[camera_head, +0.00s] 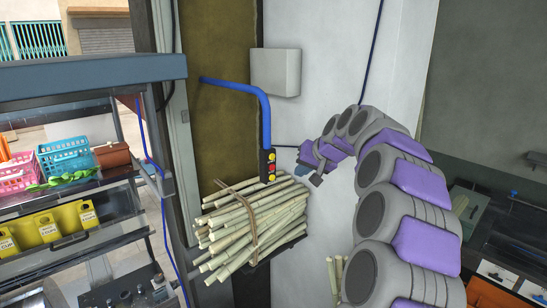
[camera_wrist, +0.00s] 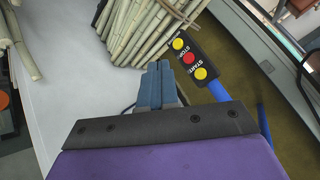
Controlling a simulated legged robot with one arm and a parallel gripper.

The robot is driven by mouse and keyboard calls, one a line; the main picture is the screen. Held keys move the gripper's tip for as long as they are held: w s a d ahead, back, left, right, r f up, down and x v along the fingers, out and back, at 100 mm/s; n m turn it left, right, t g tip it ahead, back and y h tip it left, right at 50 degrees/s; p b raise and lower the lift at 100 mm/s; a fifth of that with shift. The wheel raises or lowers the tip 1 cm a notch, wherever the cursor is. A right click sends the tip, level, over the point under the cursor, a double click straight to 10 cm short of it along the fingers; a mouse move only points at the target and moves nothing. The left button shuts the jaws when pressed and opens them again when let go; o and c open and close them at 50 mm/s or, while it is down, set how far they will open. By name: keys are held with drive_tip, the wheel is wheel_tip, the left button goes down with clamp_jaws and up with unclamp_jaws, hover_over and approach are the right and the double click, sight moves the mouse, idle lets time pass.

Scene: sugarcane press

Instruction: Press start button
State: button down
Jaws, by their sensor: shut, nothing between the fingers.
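A dark button box (camera_head: 264,164) hangs at the end of a blue pipe, with a red button between two yellow ones. In the wrist view, the word START is beside the yellow button (camera_wrist: 201,73) nearest the pipe. The word STOP is near the red button (camera_wrist: 190,58). My gripper (camera_head: 303,170) is to the right of the box in the head view. In the wrist view, its blue-grey fingers (camera_wrist: 160,65) are together and empty, pointing just beside the box. A visible gap separates them from the buttons in that picture.
A tied bundle of cane (camera_head: 250,222) lies just below the box. The blue pipe (camera_head: 240,88) arches over from the wall. A grey wall box (camera_head: 275,72) is above. A shelf with baskets (camera_head: 65,157) and yellow containers stands at left.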

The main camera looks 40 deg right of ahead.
sight(272, 157)
drive_tip(key=shift+w, duration=0.15)
drive_tip(key=w+p, duration=0.4)
drive_tip(key=w, duration=0.4)
drive_tip(key=shift+w+a, duration=0.3)
drive_tip(key=shift+a, duration=0.05)
idle(1.9)
drive_tip(key=shift+w+a+r, duration=0.1)
drive_tip(key=shift+w+r, duration=0.05)
drive_tip(key=shift+w, duration=0.15)
drive_tip(key=shift+w+p, duration=0.3)
drive_tip(key=shift+w, duration=0.15)
idle(0.9)
drive_tip(key=shift+s, duration=0.2)
drive_tip(key=shift+s+b, duration=0.5)
drive_tip(key=shift+s, duration=0.15)
